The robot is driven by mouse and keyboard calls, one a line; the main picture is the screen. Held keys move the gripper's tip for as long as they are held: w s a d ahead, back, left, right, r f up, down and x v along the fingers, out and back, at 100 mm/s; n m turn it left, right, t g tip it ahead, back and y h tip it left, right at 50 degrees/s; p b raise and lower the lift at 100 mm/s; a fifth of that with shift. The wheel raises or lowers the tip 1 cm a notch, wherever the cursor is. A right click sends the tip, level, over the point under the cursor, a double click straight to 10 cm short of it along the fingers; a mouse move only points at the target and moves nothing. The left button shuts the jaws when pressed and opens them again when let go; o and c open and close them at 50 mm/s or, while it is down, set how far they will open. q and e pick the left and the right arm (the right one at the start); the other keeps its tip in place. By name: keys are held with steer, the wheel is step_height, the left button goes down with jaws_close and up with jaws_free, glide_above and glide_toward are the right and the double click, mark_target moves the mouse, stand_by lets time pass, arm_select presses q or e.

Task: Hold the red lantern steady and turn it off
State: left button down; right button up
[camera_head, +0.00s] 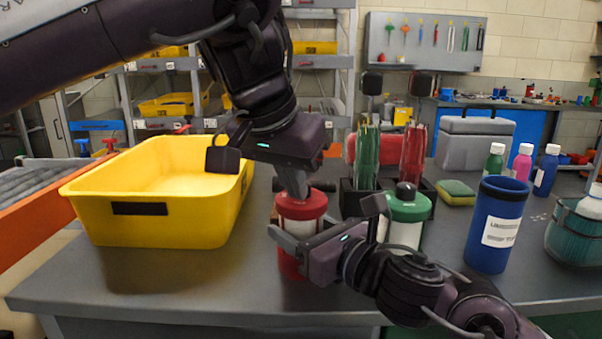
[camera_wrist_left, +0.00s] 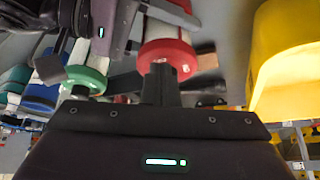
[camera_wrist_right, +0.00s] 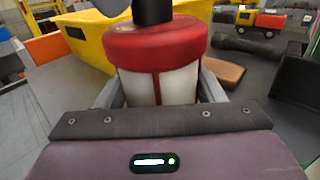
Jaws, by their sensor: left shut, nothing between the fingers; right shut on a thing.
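The red lantern (camera_head: 302,208) stands upright on the grey table, with a red top, white body and red base. My right gripper (camera_head: 284,240) is shut on its body, one finger on each side, as the right wrist view shows around the white part (camera_wrist_right: 160,84). My left gripper (camera_head: 296,192) points down from above, its fingers closed with nothing between them. Its fingertips are at the lantern's red top, which also shows in the left wrist view (camera_wrist_left: 166,57). They appear to touch the top. They hide the middle of the top, so any button there cannot be seen.
A yellow bin (camera_head: 160,222) stands to the left. A green lantern (camera_head: 408,208), a blue cup (camera_head: 497,226) and a teal basket (camera_head: 575,238) stand to the right. A black holder (camera_head: 352,200) with green and red bundles is behind. Bare table lies in front.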

arm_select(q)
steer(key=shift+s+r, duration=0.1)
arm_select(e)
steer(key=shift+s+a, duration=0.15)
steer(key=shift+a, duration=0.05)
steer(key=shift+d, duration=0.15)
arm_select(q)
steer(key=r, duration=0.6)
steer(key=shift+s+a, duration=0.1)
steer(key=shift+s, duration=0.15)
steer(key=shift+w+a+f, duration=0.15)
steer(key=shift+a+f, duration=0.15)
steer(key=shift+f, duration=0.7)
steer(key=shift+w+a+f, duration=0.2)
steer(key=shift+a+f, duration=0.05)
steer(key=shift+f, duration=0.8)
steer(key=shift+w+a+f, duration=0.15)
steer(key=shift+a+f, duration=0.15)
steer(key=shift+f, duration=0.7)
